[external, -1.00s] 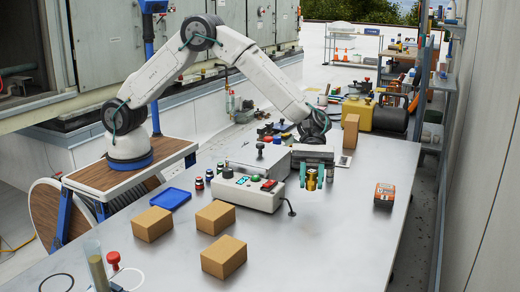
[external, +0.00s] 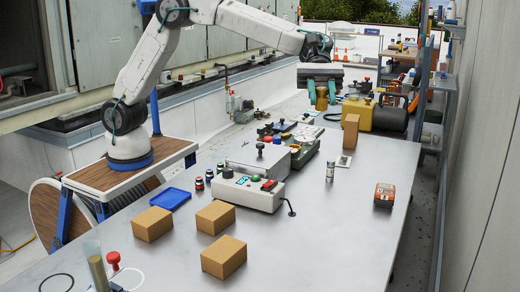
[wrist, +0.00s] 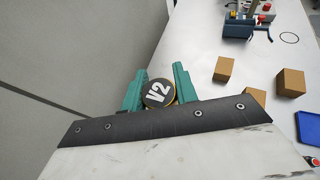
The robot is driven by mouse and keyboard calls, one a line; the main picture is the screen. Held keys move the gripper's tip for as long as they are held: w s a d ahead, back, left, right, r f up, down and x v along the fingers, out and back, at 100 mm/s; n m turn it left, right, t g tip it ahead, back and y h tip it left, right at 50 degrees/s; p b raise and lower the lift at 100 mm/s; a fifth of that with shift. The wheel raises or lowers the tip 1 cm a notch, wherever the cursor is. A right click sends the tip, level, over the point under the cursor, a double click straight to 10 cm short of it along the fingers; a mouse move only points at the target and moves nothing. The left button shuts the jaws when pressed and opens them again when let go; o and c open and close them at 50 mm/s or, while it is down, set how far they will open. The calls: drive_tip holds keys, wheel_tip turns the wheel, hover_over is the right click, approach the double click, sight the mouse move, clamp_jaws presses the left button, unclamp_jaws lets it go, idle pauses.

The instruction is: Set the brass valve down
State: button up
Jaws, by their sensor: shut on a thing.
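My gripper (external: 322,98) is shut on the brass valve (external: 321,103), raised well above the metal table (external: 350,235). In the wrist view my gripper (wrist: 158,87) has its two teal fingers on either side of the valve. The valve's dark round cap (wrist: 157,94) carries a white "V2" mark and faces the camera. The underside of the valve is hidden in the wrist view.
A grey control box (external: 250,190) and green-grey equipment (external: 305,147) stand mid-table. A small silver cylinder (external: 330,172) and an orange-black device (external: 384,194) stand to the right. Cardboard boxes (external: 222,257) are at the front. The right front table is clear.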

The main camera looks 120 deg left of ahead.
drive_tip(key=w+d+n+t+y, duration=0.7)
drive_tip(key=w+d+n, duration=0.1)
drive_tip(key=w+d, duration=0.1)
drive_tip(key=n+g+y, duration=0.1)
drive_tip(key=n+y, duration=1.1)
drive_tip(key=y, duration=0.1)
hover_over(293, 240)
wheel_tip(293, 240, down, 24)
drive_tip(key=shift+r, duration=0.25)
drive_tip(key=shift+f, duration=2.2)
drive_tip(key=shift+f, duration=0.1)
drive_tip(key=o, duration=1)
drive_tip(key=shift+o, duration=0.3)
